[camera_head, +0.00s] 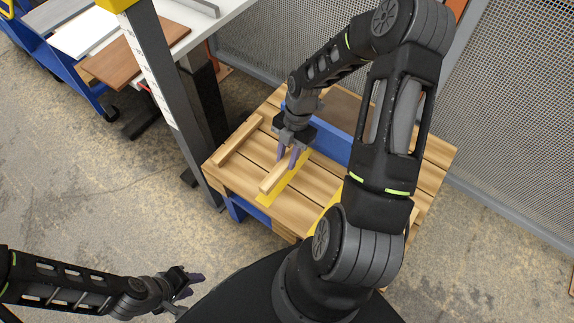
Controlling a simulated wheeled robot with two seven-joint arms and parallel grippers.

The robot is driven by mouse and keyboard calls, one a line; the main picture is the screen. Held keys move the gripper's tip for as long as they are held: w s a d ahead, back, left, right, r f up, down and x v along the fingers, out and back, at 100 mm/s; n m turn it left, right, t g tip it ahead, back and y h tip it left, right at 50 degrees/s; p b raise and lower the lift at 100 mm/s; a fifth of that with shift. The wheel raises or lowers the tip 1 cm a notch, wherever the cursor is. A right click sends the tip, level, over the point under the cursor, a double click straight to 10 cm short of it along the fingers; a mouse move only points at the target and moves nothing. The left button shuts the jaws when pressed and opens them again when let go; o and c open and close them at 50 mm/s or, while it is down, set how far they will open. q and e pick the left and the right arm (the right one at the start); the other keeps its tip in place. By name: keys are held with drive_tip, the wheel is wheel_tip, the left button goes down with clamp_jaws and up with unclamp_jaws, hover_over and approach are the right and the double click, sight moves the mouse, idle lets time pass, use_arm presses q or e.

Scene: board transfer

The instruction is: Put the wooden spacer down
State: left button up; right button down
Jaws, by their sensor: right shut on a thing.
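My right gripper (289,157) points down over the wooden pallet-like table (226,178). It is shut on a light wooden spacer (271,181), a short stick lying along a yellow strip (294,179) on the table top. I cannot tell whether the spacer touches the surface under it. A second wooden stick (238,141) lies to the left, roughly parallel and apart from it. My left gripper (195,284) is low at the left, away from the table; its fingers look slightly apart and nothing shows between them.
A blue upright piece (330,142) stands on the table behind the spacer, partly hidden by my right arm. A grey post (165,75) rises at the table's left. Boards (125,60) lie at the upper left by a blue cart (35,45). A mesh fence (505,110) closes off the right.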

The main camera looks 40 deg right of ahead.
sight(287, 165)
drive_tip(key=shift+f+b, duration=0.4)
drive_tip(key=shift+f, duration=1.8)
drive_tip(key=shift+f, duration=0.15)
drive_tip(key=c, duration=1.1)
unclamp_jaws()
drive_tip(key=shift+c, duration=0.2)
drive_tip(key=shift+r, duration=0.2)
drive_tip(key=p+v, duration=0.2)
drive_tip(key=v, duration=1)
